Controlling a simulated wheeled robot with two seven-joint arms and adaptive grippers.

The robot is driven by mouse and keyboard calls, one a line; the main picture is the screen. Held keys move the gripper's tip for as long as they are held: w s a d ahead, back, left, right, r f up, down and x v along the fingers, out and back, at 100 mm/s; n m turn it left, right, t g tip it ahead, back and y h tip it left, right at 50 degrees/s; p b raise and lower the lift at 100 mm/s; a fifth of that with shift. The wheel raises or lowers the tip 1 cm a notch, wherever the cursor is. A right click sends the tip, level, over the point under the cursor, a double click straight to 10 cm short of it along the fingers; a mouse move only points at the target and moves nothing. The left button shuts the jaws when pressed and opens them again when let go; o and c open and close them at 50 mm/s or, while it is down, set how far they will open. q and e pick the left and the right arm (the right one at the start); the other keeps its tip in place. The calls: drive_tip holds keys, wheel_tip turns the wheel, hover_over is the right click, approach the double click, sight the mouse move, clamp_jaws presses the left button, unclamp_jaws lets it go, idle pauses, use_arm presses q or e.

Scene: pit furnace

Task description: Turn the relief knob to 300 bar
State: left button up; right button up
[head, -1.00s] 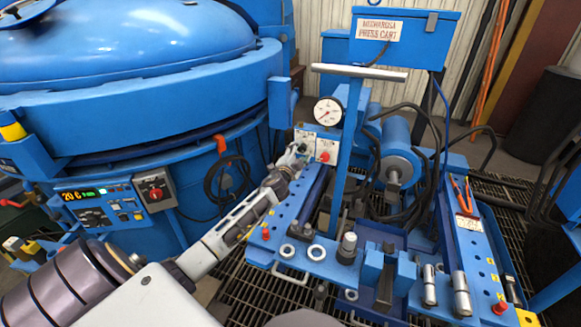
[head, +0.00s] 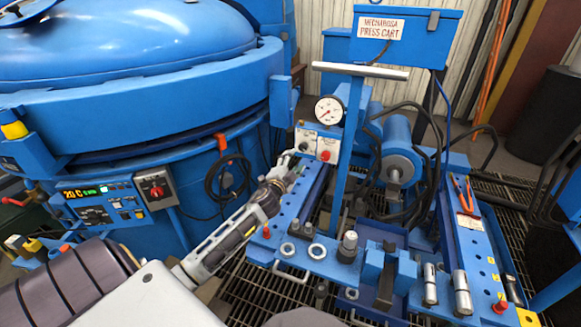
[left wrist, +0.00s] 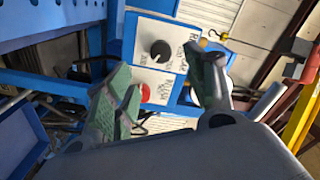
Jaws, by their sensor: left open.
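Two small white panels sit on the press cart below the gauge. One has a black knob (left wrist: 160,50) and the other a red knob (left wrist: 145,92); their lettering is too small to read surely. In the head view the red knob (head: 325,155) shows clearly, with the black knob (head: 303,146) to its left. My left gripper (head: 293,160) is just below and in front of the panels. In the left wrist view its green-padded fingers (left wrist: 167,68) are spread and empty, with the black knob seen between them, apart from the pads. My right gripper is out of view.
A round white pressure gauge (head: 328,110) stands above the panels, its reading too small to tell. A cart post with a crossbar handle (head: 360,71) rises right of the panels. The blue furnace (head: 130,100) and a hanging black cable (head: 228,178) are to the left.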

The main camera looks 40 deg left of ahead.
use_arm(q)
drive_tip(key=shift+v, duration=1.15)
